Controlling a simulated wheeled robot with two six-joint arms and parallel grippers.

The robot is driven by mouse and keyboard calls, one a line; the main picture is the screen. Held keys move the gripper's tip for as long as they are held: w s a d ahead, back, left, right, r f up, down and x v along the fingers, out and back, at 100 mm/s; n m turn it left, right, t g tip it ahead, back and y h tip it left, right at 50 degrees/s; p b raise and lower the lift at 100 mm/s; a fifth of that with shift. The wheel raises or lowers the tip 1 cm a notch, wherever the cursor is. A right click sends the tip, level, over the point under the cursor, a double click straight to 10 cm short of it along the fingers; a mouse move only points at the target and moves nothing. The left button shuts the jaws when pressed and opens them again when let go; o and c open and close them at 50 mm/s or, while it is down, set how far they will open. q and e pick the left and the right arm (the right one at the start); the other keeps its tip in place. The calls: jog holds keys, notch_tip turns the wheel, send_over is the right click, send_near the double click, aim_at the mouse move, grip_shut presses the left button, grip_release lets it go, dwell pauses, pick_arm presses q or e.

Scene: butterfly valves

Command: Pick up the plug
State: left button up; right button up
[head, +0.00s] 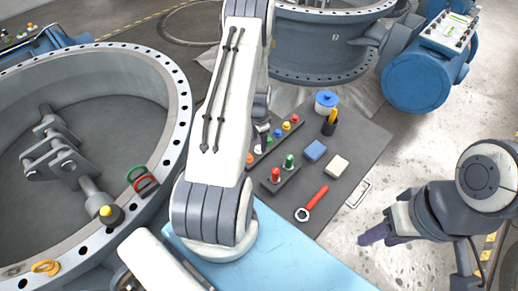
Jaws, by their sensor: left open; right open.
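Several coloured plugs stand in dark holder blocks on the grey mat (360,150). The longer block has a blue plug (278,133), a yellow plug (286,126) and others. The shorter block holds a red plug (275,175) and a green plug (289,161). I cannot tell which one is the plug meant. My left gripper (262,135) is mostly hidden behind my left arm, by the longer block's left end; no held object shows. My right gripper (372,236) is open and empty, right of the mat.
The mat also holds a red wrench (312,204), a blue block (315,150), a white block (336,166), a blue-lidded jar (326,102) and a dark cup (329,127). A large valve ring (178,100) fills the left. Another valve (320,45) stands behind.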

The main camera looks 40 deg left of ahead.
aim_at(259, 150)
pick_arm(q)
jog(key=shift+f, duration=1.45)
grip_shut()
jog(key=shift+w+r, duration=0.1)
